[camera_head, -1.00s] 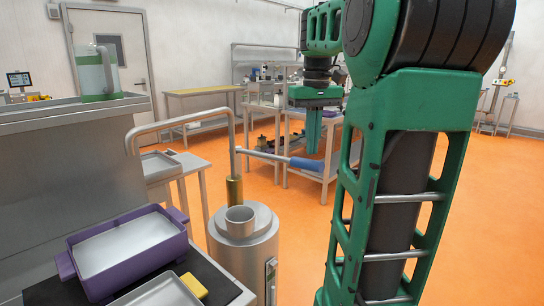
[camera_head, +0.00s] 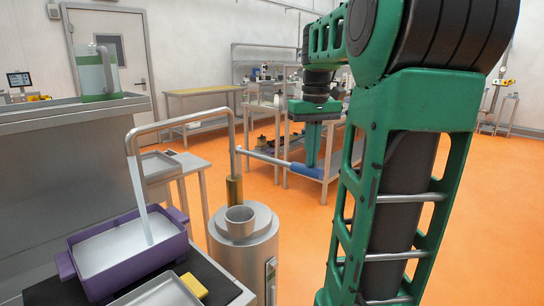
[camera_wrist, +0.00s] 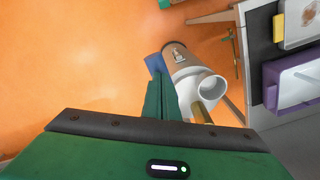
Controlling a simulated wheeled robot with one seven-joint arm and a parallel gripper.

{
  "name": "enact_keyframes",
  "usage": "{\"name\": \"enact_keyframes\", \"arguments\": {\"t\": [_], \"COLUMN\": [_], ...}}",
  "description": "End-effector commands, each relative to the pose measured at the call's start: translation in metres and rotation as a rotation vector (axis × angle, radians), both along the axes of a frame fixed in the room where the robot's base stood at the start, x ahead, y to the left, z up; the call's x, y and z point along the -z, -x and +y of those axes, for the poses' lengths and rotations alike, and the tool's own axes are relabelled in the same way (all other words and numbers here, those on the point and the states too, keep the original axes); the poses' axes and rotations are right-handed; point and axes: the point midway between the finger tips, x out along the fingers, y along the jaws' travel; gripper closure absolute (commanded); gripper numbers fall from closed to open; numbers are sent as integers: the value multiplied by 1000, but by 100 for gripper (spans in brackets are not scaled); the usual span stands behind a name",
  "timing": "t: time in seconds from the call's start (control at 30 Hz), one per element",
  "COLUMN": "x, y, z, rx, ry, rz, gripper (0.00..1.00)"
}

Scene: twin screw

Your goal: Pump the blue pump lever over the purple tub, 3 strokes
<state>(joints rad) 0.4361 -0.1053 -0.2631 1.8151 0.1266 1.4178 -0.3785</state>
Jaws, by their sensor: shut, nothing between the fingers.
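The pump lever (camera_head: 262,155) is a grey bar with a blue grip (camera_head: 306,171) that slopes slightly down to the right. My gripper (camera_head: 311,160) is shut and empty, pointing down, its fingertips at the blue grip from above. In the wrist view the green fingers (camera_wrist: 162,86) overlap the blue grip (camera_wrist: 154,63) and hide part of it. A bent grey spout (camera_head: 180,120) reaches left over the purple tub (camera_head: 180,236). A pale stream of water (camera_head: 141,200) falls from the spout into the tub, which holds pale liquid.
The pump stands on a grey cylinder (camera_head: 245,255) with a small cup-shaped opening (camera_head: 240,221) on top. A yellow sponge (camera_head: 194,285) and a grey tray (camera_head: 160,292) lie in front of the tub. A workbench (camera_head: 300,150) stands behind the lever. Orange floor is clear to the right.

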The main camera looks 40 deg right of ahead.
Motion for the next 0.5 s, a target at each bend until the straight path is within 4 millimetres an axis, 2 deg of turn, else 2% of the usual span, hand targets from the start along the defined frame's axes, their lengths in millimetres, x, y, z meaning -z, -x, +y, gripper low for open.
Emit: {"name": "enact_keyframes", "arguments": {"t": [0.5], "x": [32], "y": [0], "z": [0], "rx": [0], "ry": [0], "rz": [1], "gripper": [100]}}
